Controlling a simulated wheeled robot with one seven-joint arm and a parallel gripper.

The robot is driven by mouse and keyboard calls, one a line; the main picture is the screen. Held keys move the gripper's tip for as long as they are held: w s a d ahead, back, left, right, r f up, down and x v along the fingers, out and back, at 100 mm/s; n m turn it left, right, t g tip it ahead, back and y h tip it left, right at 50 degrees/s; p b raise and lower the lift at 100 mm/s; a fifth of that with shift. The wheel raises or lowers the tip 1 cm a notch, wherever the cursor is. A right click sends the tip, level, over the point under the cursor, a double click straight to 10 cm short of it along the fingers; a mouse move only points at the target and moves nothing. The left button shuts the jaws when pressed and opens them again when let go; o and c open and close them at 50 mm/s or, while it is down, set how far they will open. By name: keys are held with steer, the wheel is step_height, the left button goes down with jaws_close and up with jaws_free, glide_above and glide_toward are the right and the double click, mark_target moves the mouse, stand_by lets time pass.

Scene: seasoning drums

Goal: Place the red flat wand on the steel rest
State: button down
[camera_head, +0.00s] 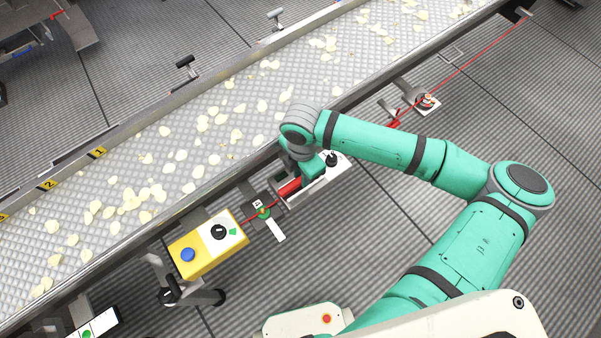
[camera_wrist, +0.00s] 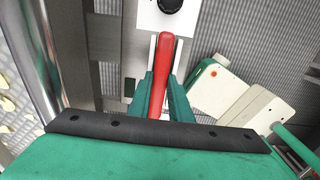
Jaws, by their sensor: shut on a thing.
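The red flat wand (camera_wrist: 163,62) stands out in the wrist view between my two green fingers, with its rounded end pointing up the picture. My gripper (camera_wrist: 160,92) is shut on it. In the head view the wand's red part (camera_head: 290,187) shows just below my gripper (camera_head: 302,176), beside the conveyor's near edge. A pale, narrow channel-like piece lies under or beside the wand in the wrist view; I cannot tell whether they touch. I cannot clearly identify the steel rest.
A white unit with a black knob (camera_head: 332,159) sits close by my gripper. A conveyor (camera_head: 210,130) carrying pale chips runs along behind. A yellow control box (camera_head: 206,246) with a blue button stands at lower left. A red cord (camera_head: 480,65) runs along the conveyor's near side.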

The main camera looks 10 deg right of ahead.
steer(key=shift+s+d+f, duration=0.1)
steer(key=shift+s+f, duration=0.05)
steer(key=shift+f, duration=0.1)
steer(key=shift+f, duration=0.3)
steer(key=shift+f, duration=0.1)
steer(key=c, duration=1.6)
jaws_free()
steer(key=shift+f, duration=0.1)
step_height(320, 180, up, 14)
steer(key=shift+f, duration=0.25)
